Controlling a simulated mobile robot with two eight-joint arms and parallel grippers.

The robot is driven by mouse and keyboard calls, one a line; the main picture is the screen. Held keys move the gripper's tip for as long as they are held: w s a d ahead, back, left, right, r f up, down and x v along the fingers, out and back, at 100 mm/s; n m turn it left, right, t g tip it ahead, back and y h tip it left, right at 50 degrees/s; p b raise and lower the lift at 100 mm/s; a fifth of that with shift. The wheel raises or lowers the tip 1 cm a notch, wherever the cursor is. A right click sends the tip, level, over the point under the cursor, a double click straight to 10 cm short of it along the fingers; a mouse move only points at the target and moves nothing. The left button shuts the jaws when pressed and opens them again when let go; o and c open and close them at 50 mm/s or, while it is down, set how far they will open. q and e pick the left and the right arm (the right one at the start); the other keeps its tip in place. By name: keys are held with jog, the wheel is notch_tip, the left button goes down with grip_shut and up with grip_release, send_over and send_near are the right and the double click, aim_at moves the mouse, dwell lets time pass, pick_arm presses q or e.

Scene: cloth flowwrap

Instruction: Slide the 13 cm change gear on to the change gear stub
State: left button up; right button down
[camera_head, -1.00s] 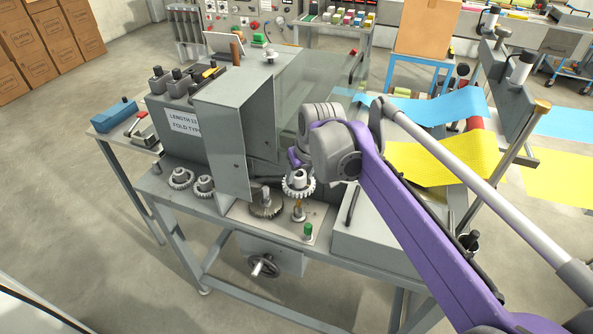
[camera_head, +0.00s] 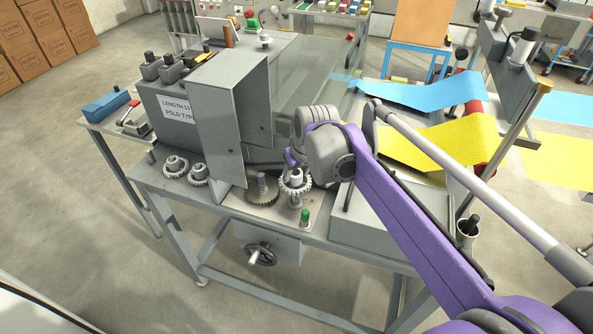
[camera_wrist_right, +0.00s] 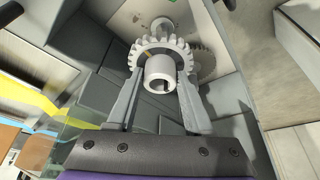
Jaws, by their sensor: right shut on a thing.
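My right gripper (camera_head: 296,176) is shut on the hub of a pale toothed change gear (camera_head: 297,187). In the right wrist view the gear (camera_wrist_right: 148,48) lies flat across the two fingers (camera_wrist_right: 158,82), with its hollow hub facing the camera. A larger, darker gear (camera_head: 261,198) sits on a shaft just left of the held gear. My left gripper is not in view.
A green-topped post (camera_head: 305,216) stands right of the stub. The open grey cabinet door (camera_head: 217,130) rises close on the left. Two spare gears (camera_head: 175,168) (camera_head: 198,175) lie on the bench's left. A grey box (camera_head: 375,234) is to the right.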

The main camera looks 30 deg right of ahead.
jog(key=shift+f+b, duration=2.2)
jog(key=shift+f, duration=1.75)
jog(key=shift+c, duration=1)
grip_release()
jog(key=p+v, duration=0.1)
jog(key=v, duration=0.9)
jog(key=shift+s+r, duration=0.1)
jog(key=shift+r, duration=0.3)
jog(key=s+a+f+p, duration=0.3)
jog(key=s+a+f, duration=0.2)
jog(key=s, duration=0.3)
jog(key=s+a+f+p, duration=0.3)
jog(key=s+a+f, duration=0.2)
jog(key=s, duration=0.4)
jog(key=shift+n+t+p, duration=0.3)
jog(key=shift+n+t, duration=0.1)
